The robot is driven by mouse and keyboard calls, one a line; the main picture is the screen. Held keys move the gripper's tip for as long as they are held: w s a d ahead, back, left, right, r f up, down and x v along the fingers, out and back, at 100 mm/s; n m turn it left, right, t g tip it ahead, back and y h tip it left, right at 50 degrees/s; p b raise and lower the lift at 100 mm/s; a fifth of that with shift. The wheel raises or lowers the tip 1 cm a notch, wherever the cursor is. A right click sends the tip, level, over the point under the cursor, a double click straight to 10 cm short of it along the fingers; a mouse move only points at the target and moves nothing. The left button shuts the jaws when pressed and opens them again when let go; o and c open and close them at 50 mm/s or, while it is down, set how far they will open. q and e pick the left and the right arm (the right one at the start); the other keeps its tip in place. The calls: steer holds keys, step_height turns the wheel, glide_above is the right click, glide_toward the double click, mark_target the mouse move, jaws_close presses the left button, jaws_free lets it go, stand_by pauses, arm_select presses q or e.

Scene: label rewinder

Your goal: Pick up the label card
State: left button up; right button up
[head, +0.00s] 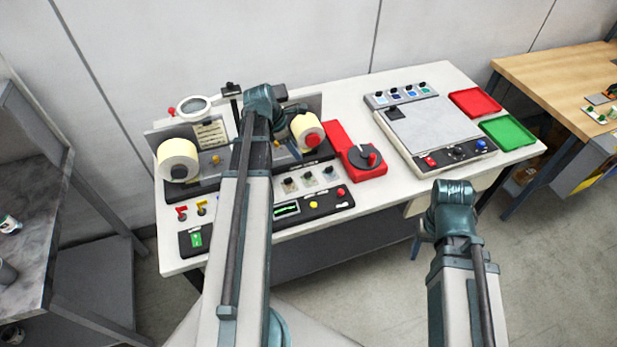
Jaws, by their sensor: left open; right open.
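A small cream card with printed lines (210,134) stands upright on the label rewinder (190,186), between its two rolls; I take it for the label card but cannot be sure. My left gripper (279,92) is at the end of the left arm, over the back of the rewinder, right of the card and apart from it. Its fingers are mostly hidden by the wrist. My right gripper (428,230) is in front of the table's front edge, far from the card. Its fingers are largely hidden behind the wrist too.
A cream roll (178,158) and a second roll (306,131) flank the card. A ring magnifier (194,105) rises behind it. A red unit with a black dial (363,158), a flat grey panel (430,125), a red tray (474,102) and a green tray (508,133) stand rightward.

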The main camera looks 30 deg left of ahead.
arm_select(q)
steer(key=a+n, duration=0.1)
steer(key=b, duration=0.8)
glide_above(307, 173)
steer(key=a, duration=0.2)
steer(key=f, duration=0.5)
steer(key=s+f, duration=0.1)
steer(key=f, duration=0.2)
steer(key=shift+d, duration=0.15)
steer(key=b+x, duration=0.5)
steer(key=shift+s+d+f, duration=0.15)
steer(key=shift+s+f, duration=0.1)
steer(key=shift+s, duration=0.05)
steer(key=shift+r, duration=0.1)
steer(key=shift+c, duration=0.2)
jaws_close()
